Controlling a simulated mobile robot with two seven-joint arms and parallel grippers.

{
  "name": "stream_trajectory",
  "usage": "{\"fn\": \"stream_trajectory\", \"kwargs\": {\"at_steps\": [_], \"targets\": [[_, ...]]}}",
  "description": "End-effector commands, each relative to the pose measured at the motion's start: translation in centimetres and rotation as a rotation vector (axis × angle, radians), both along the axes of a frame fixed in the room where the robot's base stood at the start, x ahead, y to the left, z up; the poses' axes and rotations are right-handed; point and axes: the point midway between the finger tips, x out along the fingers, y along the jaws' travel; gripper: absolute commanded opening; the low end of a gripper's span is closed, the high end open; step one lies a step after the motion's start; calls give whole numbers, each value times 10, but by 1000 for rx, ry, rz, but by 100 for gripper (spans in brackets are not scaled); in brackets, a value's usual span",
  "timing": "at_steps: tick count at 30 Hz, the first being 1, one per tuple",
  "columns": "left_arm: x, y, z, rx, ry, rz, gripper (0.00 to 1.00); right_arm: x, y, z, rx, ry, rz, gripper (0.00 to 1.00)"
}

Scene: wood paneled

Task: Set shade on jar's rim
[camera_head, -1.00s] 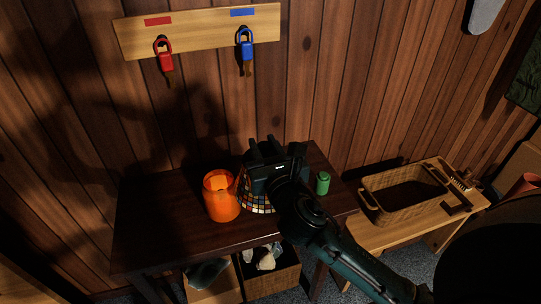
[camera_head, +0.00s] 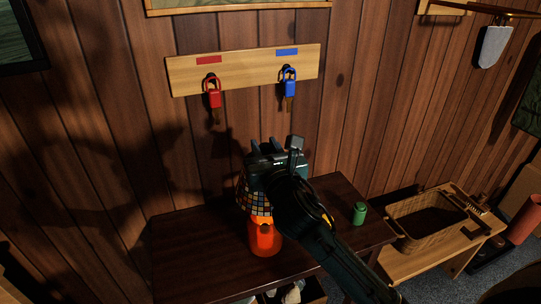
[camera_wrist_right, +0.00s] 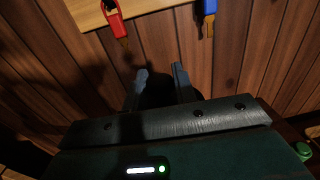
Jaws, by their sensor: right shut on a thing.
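The shade (camera_head: 256,203) is a mosaic of coloured squares, mostly hidden behind my right gripper. The orange jar (camera_head: 264,243) stands on the dark table, glowing, with its rim hidden. In the head view the shade's lower edge overlaps the jar's top; I cannot tell whether they touch. My right gripper (camera_head: 262,149) is shut on the shade, above the jar. In the right wrist view the two fingers (camera_wrist_right: 161,82) have a dark shape between them, too dim to make out. My left gripper is not in view.
A wicker basket (camera_head: 420,232) is on a lower bench at the right.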

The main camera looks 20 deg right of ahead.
Motion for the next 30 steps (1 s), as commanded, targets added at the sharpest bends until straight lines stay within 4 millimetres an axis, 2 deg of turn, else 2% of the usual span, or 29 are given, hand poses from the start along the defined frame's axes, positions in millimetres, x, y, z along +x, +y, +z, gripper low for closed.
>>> {"fn": "stream_trajectory", "kwargs": {"at_steps": [8, 20, 21, 22, 25, 30], "targets": [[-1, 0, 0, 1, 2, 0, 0, 3, 2, -2, 1, 1, 2, 0], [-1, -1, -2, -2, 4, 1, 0, 2, 2, -44, 1, 3, 4, 0], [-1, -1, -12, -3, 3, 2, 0, 2, 2, -53, 1, 0, 4, 0], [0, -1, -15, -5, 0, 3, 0, 2, 2, -56, 2, -1, 4, 0], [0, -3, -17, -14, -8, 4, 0, 2, 2, -61, 1, -1, 4, 0], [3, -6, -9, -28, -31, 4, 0, 2, 2, -65, 0, -1, 4, 0]]}}
